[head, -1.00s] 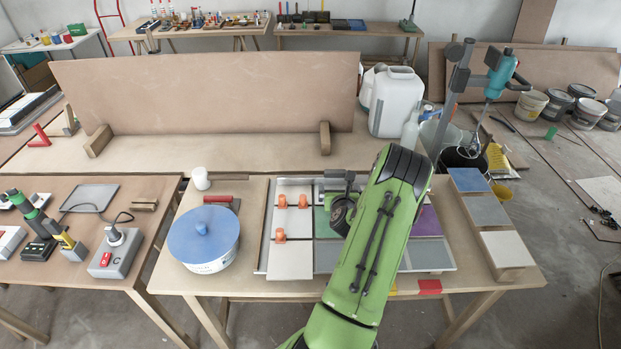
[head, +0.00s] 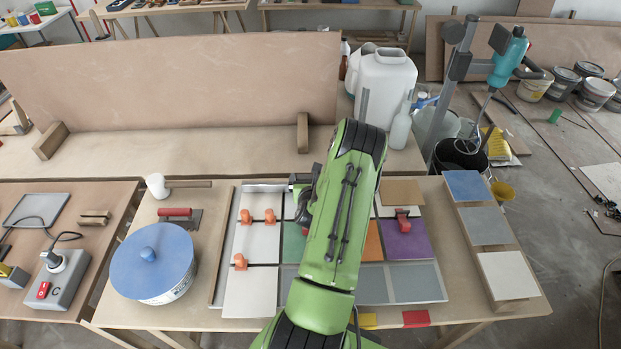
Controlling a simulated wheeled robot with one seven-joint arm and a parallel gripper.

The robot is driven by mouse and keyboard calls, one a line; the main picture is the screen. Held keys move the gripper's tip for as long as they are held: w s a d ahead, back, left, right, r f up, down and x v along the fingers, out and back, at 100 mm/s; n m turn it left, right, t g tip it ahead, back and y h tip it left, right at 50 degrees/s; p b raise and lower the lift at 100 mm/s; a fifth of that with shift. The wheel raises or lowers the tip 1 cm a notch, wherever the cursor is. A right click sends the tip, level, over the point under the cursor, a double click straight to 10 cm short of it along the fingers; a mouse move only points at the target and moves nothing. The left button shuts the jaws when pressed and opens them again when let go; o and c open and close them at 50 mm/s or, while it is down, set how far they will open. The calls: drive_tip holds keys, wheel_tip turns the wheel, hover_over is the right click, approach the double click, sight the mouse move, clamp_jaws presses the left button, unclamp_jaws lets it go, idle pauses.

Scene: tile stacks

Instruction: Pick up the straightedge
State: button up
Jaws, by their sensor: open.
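A grey metal strip (head: 262,188) runs along the back edge of the tile tray, left of my arm; it looks like the straightedge, but I cannot clearly separate it from the tray's rim. My green arm hides what lies to its right. My gripper (head: 301,188) is open. Only its dark side shows, left of the arm, over the back of the tray and close to the strip's visible right end. Its fingertips are mostly hidden, and I cannot tell whether they touch anything.
The tray (head: 220,250) holds tiles with orange clips (head: 270,216) and a red one (head: 403,220). Tile stacks (head: 485,226) line the right. A white jug (head: 386,90) stands behind.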

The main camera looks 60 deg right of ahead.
drive_tip(key=shift+a+r, duration=0.4)
drive_tip(key=shift+a, duration=0.3)
drive_tip(key=shift+s+a, duration=0.1)
drive_tip(key=shift+c, duration=1.1)
drive_tip(key=shift+d+f, duration=0.1)
drive_tip(key=shift+d, duration=0.2)
drive_tip(key=c, duration=0.8)
drive_tip(key=shift+c, duration=0.2)
